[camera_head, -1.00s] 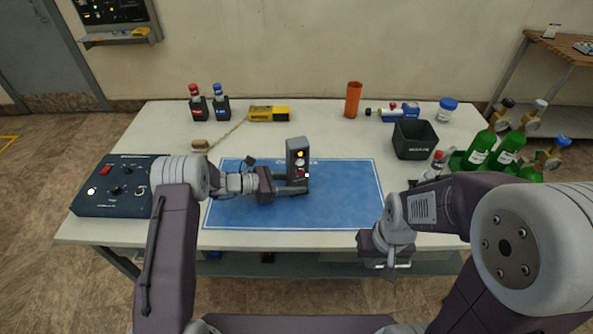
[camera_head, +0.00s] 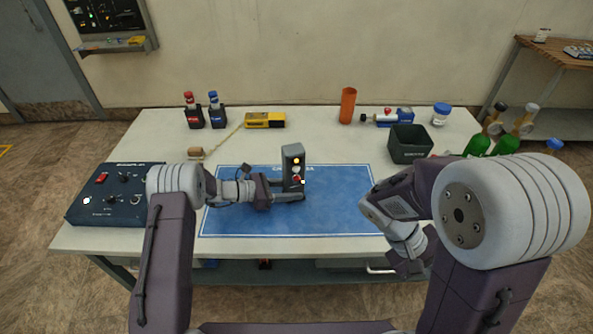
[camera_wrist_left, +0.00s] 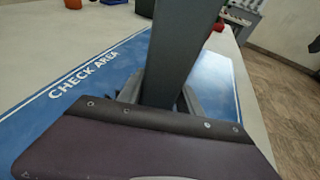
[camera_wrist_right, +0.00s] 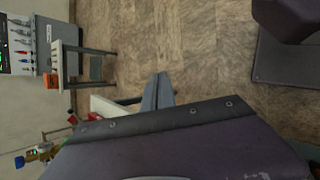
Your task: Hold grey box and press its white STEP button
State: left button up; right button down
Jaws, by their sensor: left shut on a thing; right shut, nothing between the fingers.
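My left gripper (camera_head: 291,191) is shut on the lower part of the box, from the left. The box fills the middle of the left wrist view (camera_wrist_left: 180,50). My right gripper (camera_wrist_right: 158,92) is shut and empty, off the table's front right edge, pointing at the floor.
A dark blue control panel (camera_head: 112,195) lies at the table's left. The mat right of the box is clear.

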aim_at(297, 170)
jog(key=w+d+r+n+t+h, duration=0.2)
jog(key=w+r+n+h, duration=0.25)
jog(key=w+h, duration=0.2)
jog(key=w+a+r+n+t+h, duration=0.3)
jog(key=w+a+r+n+t, duration=0.15)
jog(key=w+a+t, duration=0.4)
jog(key=w+a+f+n+t+y, duration=0.25)
jog(key=w+a+n+t, duration=0.4)
jog(key=a, duration=0.35)
jog(key=s+a+f+n+t+y, duration=0.1)
jog(key=a+f+n+t+y, duration=0.1)
jog(key=a, duration=0.3)
jog(key=s+a+f+n+t+y, duration=0.2)
jog(key=a+n+y, duration=0.1)
jog(key=a, duration=0.2)
jog(key=shift+s+a, duration=0.2)
jog(key=shift+s, duration=0.1)
jog(key=shift+f, duration=0.1)
jog(key=w+a, duration=0.2)
jog(key=w, duration=0.6)
jog(key=shift+w+a, duration=0.25)
jog(key=shift+w, duration=0.05)
jog(key=shift+w+a, duration=0.1)
jog(key=shift+w, duration=0.25)
